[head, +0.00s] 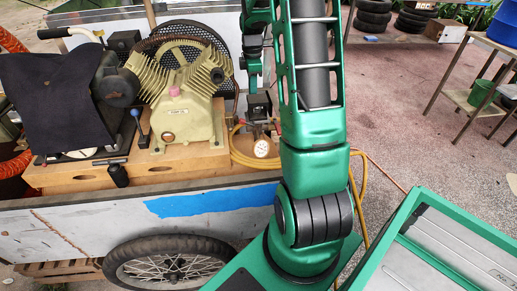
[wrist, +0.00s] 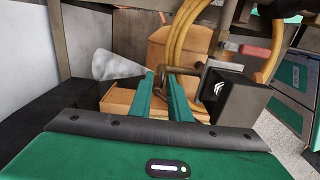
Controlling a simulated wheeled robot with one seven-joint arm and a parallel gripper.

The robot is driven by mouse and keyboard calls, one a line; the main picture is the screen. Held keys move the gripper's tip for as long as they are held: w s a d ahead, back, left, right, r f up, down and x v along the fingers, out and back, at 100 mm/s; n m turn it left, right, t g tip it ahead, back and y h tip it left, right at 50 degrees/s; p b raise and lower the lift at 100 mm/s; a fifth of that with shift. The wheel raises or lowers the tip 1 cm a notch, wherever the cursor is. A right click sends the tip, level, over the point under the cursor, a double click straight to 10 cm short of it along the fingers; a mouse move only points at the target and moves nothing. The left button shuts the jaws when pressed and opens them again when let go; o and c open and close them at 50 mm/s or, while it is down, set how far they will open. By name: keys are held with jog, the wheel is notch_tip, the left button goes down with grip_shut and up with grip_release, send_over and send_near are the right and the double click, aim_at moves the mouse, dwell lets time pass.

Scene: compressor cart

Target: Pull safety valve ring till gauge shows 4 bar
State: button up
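The round white gauge (head: 262,148) sits low on the compressor's fittings in the head view; its needle is too small to read. My gripper's two green fingers (wrist: 161,78) show in the wrist view with a narrow gap between their tips. I see nothing clearly held between them. Small metal fittings (wrist: 184,70) lie just right of the tips; I cannot tell whether they touch. The safety valve ring cannot be made out in either view. In the head view my fingertips cannot be picked out near the dark box (head: 258,105).
The black box also shows right of my fingers in the wrist view (wrist: 228,97), near a red handle (wrist: 256,51) and yellow hose (wrist: 205,42). A grey cone-shaped part (wrist: 117,66) is left. The cream compressor pump (head: 185,105) stands on the wooden base (head: 180,160).

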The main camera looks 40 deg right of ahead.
jog(key=o, duration=0.3)
jog(key=shift+r, duration=0.1)
jog(key=shift+s+r, duration=0.1)
jog(key=shift+r, duration=2.75)
jog(key=shift+a, duration=0.1)
